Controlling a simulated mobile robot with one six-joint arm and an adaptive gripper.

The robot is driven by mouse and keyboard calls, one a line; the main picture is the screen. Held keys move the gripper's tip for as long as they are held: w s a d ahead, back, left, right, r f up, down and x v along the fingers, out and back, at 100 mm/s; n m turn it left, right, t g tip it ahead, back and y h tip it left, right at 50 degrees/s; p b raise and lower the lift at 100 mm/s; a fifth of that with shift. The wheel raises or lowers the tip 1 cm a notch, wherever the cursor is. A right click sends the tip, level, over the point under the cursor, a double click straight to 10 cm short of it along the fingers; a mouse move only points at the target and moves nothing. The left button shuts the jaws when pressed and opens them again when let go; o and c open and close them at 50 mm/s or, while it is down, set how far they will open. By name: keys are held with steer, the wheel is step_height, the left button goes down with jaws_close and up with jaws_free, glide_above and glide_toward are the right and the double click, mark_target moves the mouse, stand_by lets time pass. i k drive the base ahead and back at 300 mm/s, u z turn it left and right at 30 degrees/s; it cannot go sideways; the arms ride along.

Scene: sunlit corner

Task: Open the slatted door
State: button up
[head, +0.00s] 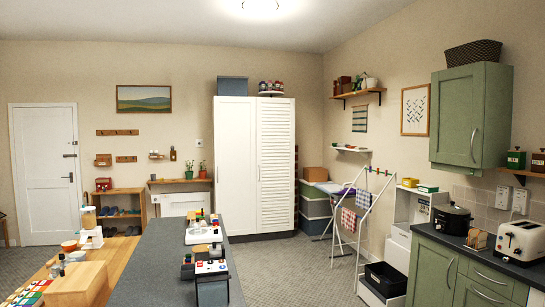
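The slatted door (276,165) is the right-hand door of a tall white cupboard (234,165) against the far wall, near the room's corner. Its front has horizontal slats. It looks shut, flush with the plain left-hand door. My gripper is not in view.
A long dark grey worktop (165,250) with small appliances on it fills the lower middle, between me and the cupboard. A white drying rack (350,215) with cloths and stacked boxes (315,210) stand right of the cupboard. Grey carpet (285,265) is clear in front.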

mark_target(275, 117)
steer(key=z, duration=0.05)
steer(key=i, duration=3.15)
steer(key=z, duration=0.05)
